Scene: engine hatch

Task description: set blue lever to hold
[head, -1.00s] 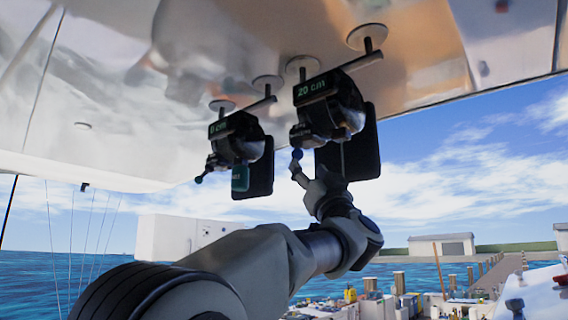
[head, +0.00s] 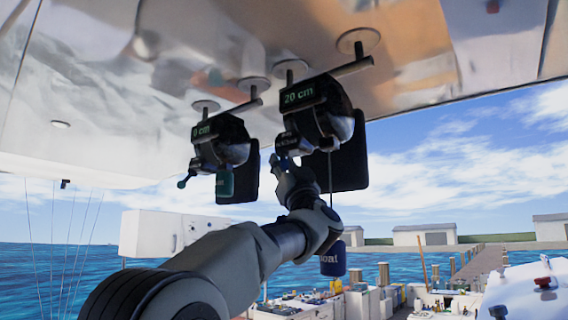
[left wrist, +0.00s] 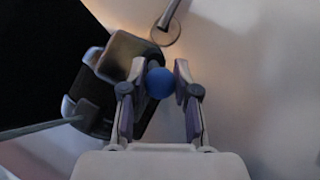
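Two dark winch units hang from the pale overhead panel. The right unit (head: 330,122) reads "20 cm" and has a lever with a blue knob (head: 274,160) on its lower left. The left unit (head: 222,140) reads "0 cm" and has a teal-blue knob (head: 182,184) on its lever. My left gripper (head: 284,164) is at the right unit's knob from below. In the left wrist view the round blue knob (left wrist: 160,83) sits between the two fingers (left wrist: 161,72), close to the left one, with a small gap at the right one. My right gripper is out of view.
A dark blue cylinder with partly hidden white lettering (head: 333,260) hangs on a line below the right unit, close beside my left arm. A teal tag (head: 224,183) hangs at the left unit. Water, sheds and a cluttered dock lie beyond.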

